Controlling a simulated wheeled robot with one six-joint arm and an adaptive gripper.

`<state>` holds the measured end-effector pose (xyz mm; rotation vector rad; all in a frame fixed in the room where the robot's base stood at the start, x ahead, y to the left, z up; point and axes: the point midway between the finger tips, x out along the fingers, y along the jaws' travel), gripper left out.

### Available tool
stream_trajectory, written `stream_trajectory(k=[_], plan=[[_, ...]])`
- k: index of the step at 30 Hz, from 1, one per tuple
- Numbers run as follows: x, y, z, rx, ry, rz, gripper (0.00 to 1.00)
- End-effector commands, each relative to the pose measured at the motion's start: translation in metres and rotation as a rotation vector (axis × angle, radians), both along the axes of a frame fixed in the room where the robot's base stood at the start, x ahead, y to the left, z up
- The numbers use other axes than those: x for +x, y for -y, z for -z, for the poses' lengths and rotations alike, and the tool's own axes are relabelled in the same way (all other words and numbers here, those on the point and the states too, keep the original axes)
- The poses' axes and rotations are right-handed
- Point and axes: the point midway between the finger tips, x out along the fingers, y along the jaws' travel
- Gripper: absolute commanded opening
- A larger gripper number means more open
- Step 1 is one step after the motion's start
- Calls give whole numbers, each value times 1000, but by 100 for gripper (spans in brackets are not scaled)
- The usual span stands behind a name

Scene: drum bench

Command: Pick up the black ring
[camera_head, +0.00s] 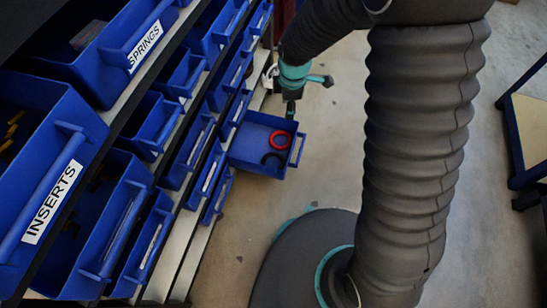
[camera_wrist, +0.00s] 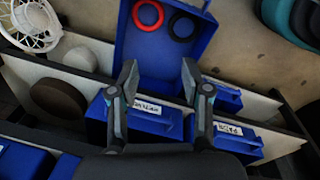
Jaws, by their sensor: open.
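The black ring (camera_head: 271,160) lies in a blue bin (camera_head: 245,152) that sticks out from the rack. A red ring (camera_head: 280,140) lies beside it. In the wrist view the black ring (camera_wrist: 181,26) is at the top, just right of the red ring (camera_wrist: 148,14), inside the blue bin (camera_wrist: 160,60). My gripper (camera_wrist: 160,80) is open with nothing between its fingers, and the black ring is beyond the fingertips. In the head view my gripper (camera_head: 291,106) points down at the bin's far edge, apart from the rings.
A rack of blue bins, with labels such as INSERTS (camera_head: 52,202) and SPRINGS (camera_head: 145,46), fills the left. The wrist view shows a white ball (camera_wrist: 92,60), a brown round thing (camera_wrist: 57,98) and a white wire basket (camera_wrist: 32,22).

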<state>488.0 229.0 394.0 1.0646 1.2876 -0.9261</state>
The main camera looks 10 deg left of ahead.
Motion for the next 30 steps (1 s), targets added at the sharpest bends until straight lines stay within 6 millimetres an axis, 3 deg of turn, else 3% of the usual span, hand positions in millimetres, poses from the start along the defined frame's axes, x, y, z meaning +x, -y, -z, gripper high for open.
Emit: stream_trajectory(k=[1,3,9,17,24,30], plan=[[-2,-12,28,-16,-19,-77,48],[-5,-25,55,-29,-35,-175,48],[-13,-50,107,-55,-63,-370,48],[-17,-56,140,-62,-73,-433,48],[-17,-56,183,-61,-74,-430,48],[-17,-56,205,-61,-72,-430,48]])
